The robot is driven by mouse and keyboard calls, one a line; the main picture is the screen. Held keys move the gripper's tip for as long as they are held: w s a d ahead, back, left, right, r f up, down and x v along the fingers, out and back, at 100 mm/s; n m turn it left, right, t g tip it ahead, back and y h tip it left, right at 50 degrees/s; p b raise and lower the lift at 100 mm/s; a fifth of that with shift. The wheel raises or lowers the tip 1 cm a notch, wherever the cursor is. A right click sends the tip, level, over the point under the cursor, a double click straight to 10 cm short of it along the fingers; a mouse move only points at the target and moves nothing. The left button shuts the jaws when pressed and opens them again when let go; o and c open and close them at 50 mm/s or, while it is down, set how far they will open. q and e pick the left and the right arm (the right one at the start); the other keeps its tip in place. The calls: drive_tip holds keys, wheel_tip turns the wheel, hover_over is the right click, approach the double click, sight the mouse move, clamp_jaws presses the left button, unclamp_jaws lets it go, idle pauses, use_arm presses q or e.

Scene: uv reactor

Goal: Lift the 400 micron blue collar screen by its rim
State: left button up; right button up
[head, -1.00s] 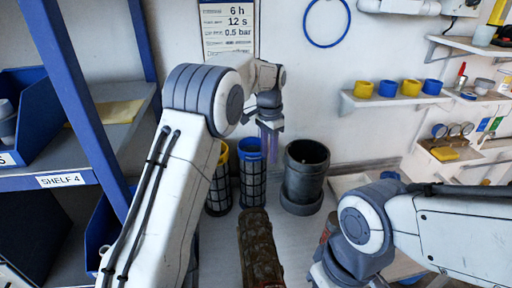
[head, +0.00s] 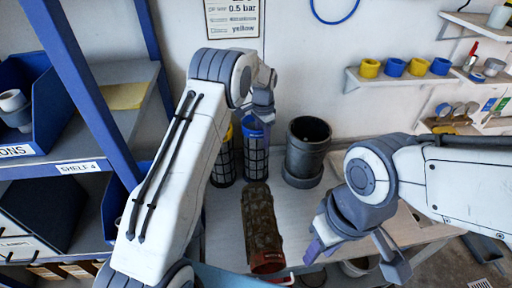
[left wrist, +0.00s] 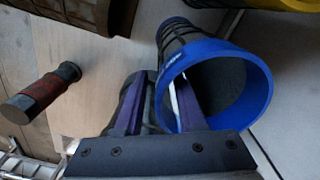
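The blue collar screen (head: 254,157) stands upright at the back of the bench, a black mesh cylinder with a blue collar on top. My left gripper (head: 262,112) is directly above its collar. In the left wrist view the blue collar (left wrist: 262,95) is close below the fingers. My left gripper (left wrist: 162,85) looks open, one finger inside the collar and the other outside, with the rim between them. Contact with the rim cannot be told. My right gripper (head: 350,255) is open and empty above the front right of the bench.
A yellow collar screen (head: 224,160) stands just left of the blue one. A black pot (head: 307,155) stands to the right. A brown, dirty red-collar screen (head: 261,225) lies in front. A blue shelf post (head: 85,95) rises at the left. A red-handled tool (left wrist: 42,92) shows in the left wrist view.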

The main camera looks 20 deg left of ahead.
use_arm(q)
drive_tip(key=shift+f, duration=0.5)
drive_tip(key=shift+c, duration=0.3)
clamp_jaws()
drive_tip(key=shift+r, duration=0.1)
idle(0.7)
